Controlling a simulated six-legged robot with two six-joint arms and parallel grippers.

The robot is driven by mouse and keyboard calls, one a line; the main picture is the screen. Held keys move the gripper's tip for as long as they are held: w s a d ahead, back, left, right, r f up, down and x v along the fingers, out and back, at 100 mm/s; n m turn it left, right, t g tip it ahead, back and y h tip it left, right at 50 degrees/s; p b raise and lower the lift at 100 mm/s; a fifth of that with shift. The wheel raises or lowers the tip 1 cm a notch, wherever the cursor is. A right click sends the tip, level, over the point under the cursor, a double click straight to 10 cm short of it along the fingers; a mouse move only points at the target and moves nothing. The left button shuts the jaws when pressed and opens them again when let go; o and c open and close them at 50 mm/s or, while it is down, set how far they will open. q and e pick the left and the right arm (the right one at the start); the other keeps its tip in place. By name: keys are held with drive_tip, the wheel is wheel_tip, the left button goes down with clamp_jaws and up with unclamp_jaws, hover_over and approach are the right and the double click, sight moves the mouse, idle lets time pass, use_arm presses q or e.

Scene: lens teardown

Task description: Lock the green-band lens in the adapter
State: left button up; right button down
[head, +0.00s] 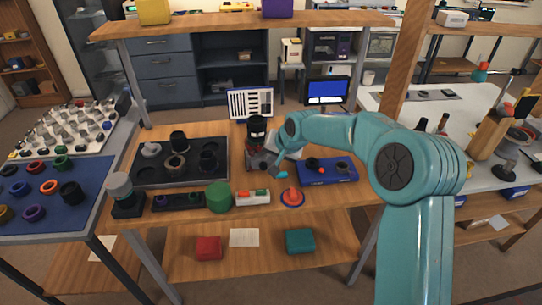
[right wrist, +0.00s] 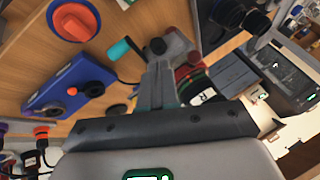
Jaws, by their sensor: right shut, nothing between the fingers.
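The dark lens with a green band (head: 256,128) stands upright at the grey and red adapter (head: 256,161) near the middle of the bench. In the right wrist view the lens (right wrist: 194,80) is partly hidden behind my fingers, and a grey lever with a teal grip (right wrist: 120,48) shows beside it. The teal grip also shows in the head view (head: 281,174). My right gripper (right wrist: 160,72) is shut and empty, close beside the adapter. Whether it touches the adapter or lever I cannot tell, nor whether the lens is fully seated. My left gripper is not in view.
A black tray (head: 220,144) with several lens parts lies left of the adapter. A blue fixture (head: 327,178) is to its right. A striped chart (head: 250,103) is behind.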

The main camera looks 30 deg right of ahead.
drive_tip(key=s+a+r+b, duration=0.1)
drive_tip(key=s+a+r, duration=0.2)
drive_tip(key=r, duration=0.5)
drive_tip(key=shift+s+r, duration=0.2)
drive_tip(key=shift+s, duration=0.65)
drive_tip(key=shift+w, duration=0.1)
